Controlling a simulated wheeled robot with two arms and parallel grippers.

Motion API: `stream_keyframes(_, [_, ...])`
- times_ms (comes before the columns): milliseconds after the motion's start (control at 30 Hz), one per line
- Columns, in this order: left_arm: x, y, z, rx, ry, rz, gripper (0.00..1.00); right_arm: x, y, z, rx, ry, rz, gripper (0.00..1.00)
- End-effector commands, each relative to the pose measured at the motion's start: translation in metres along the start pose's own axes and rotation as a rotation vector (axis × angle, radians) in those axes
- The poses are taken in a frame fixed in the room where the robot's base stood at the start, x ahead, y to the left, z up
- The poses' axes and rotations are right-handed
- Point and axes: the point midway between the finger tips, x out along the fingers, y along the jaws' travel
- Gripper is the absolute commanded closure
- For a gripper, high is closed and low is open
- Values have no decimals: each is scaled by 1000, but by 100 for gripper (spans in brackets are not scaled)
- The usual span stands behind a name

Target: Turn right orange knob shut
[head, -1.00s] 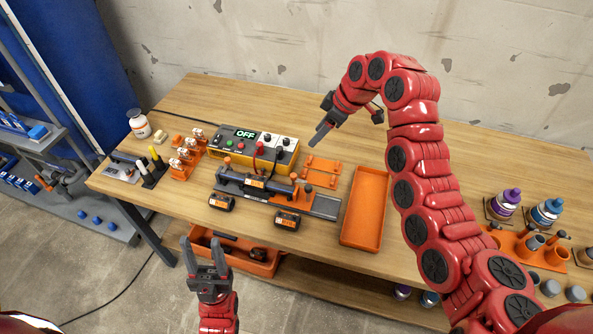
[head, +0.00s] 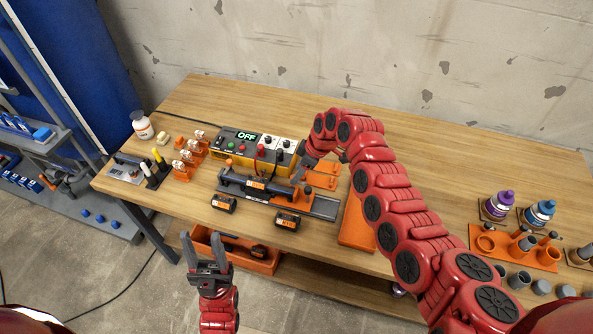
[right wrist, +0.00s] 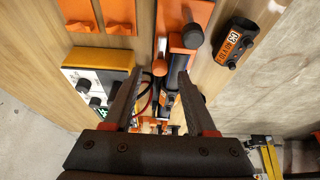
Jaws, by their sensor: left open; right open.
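The pipe fixture (head: 262,189) lies on the bench with a dark pipe (head: 232,180) along it. In the right wrist view a round orange knob (right wrist: 160,67) shows beside the dark pipe, between my right fingertips in the picture; I cannot tell whether they touch it. An orange block with a dark round post (right wrist: 192,36) is just above it there. My right gripper (head: 302,176) is open and points down over the fixture's right end, hiding part of it in the head view. My left gripper (head: 205,248) is open and empty in front of the bench.
A control box (head: 250,150) with an OFF display stands behind the fixture. Two black batteries (head: 223,203) (head: 287,221) lie in front. An orange tray (head: 355,225) is to the right, partly hidden by my arm. Orange brackets (head: 324,175) lie near my right gripper.

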Motion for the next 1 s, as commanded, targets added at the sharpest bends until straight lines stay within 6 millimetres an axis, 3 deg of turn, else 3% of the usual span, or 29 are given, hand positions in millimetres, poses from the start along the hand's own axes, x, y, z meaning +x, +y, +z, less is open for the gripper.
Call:
stream_keyframes(200, [3, 0, 0, 0, 0, 0, 50, 17, -1, 0, 0, 0, -2, 43])
stream_keyframes(533, [3, 0, 0, 0, 0, 0, 50, 20, 0, 0, 2, 2, 1, 43])
stream_keyframes(867, [3, 0, 0, 0, 0, 0, 50, 20, 0, 0, 2, 2, 1, 100])
stream_keyframes(1000, [3, 0, -1, 0, 0, 0, 50, 20, 0, 0, 2, 2, 1, 100])
